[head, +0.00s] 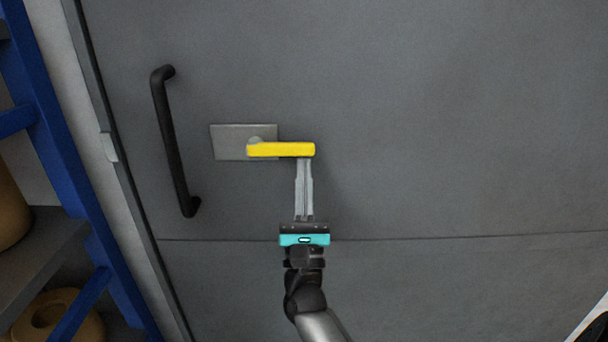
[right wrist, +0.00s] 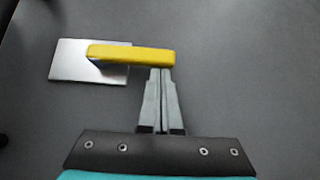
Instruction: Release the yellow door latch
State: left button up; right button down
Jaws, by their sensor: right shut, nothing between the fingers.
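The yellow door latch (head: 283,150) is a lever that lies about level on a grey metal plate (head: 226,143) on the dark grey door. Its pivot end is at the left, over the plate, and its free end points right. In the right wrist view the latch (right wrist: 135,54) also lies about level. My right gripper (head: 305,162) is shut and empty, with its fingertips just below the latch's free end. In the right wrist view the tips (right wrist: 161,72) meet the latch's lower edge; I cannot tell whether they touch it. My left gripper is not in view.
A black vertical handle (head: 172,140) stands on the door left of the latch. A blue rack (head: 60,160) with tan rolls (head: 58,318) stands at the far left, beside the door frame. The door face to the right is clear.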

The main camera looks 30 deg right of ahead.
aim_at(310, 143)
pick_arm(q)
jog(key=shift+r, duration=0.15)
pick_arm(e)
jog(key=shift+r+n+t+y, duration=0.15)
jog(key=shift+n+t+y, duration=0.15)
jog(key=shift+n+y, duration=0.15)
